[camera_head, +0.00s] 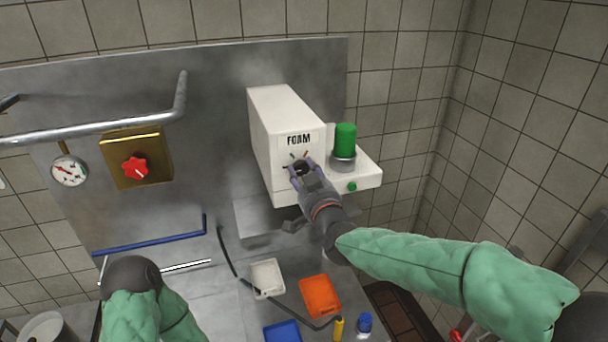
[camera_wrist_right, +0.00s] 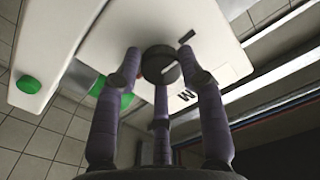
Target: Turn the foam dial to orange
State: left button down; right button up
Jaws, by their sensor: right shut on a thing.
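The white foam dispenser (camera_head: 285,110) is mounted on the metal wall panel, with the label FOAM above its dial. Short coloured marks, one green and one reddish, show above the dial; a dark mark shows at its left. My right gripper (camera_head: 300,170) is at the dial, its fingers shut around it. In the right wrist view, the dark round foam dial (camera_wrist_right: 160,65) sits between the purple-grey fingers of my right gripper (camera_wrist_right: 160,85). Its exact pointing is hard to read. My left arm shows at the lower left, but its gripper is not visible.
A green cylinder (camera_head: 345,140) and green button (camera_head: 351,187) are on the dispenser's right side. A red valve knob (camera_head: 136,168) and gauge (camera_head: 69,171) are at left. Below are white (camera_head: 267,277), orange (camera_head: 320,296) and blue (camera_head: 282,332) trays, with a dark hose nearby.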

jog(key=shift+a+f+b, duration=0.15)
jog(key=shift+f+b, duration=0.15)
jog(key=shift+f, duration=0.05)
jog(key=m+b, duration=0.5)
jog(key=m, duration=0.1)
jog(key=m+b, duration=0.6)
jog(key=shift+s+a+f+m, duration=0.1)
jog(key=shift+a+f+m, duration=0.1)
jog(key=shift+m, duration=0.2)
jog(key=m+b, duration=0.1)
jog(key=m, duration=0.2)
jog(key=shift+r+m+b, duration=0.15)
jog(key=shift+m+b, duration=0.2)
jog(key=shift+m, duration=0.05)
jog(key=m, duration=0.1)
jog(key=m+b, duration=0.1)
jog(key=m, duration=0.1)
jog(key=m+b, duration=0.1)
jog(key=shift+r+m, duration=0.25)
jog(key=shift+m, duration=0.15)
jog(key=shift+d+r+m+b, duration=0.1)
jog(key=shift+r+m+b, duration=0.15)
jog(key=shift+m, duration=0.75)
jog(key=shift+r, duration=0.15)
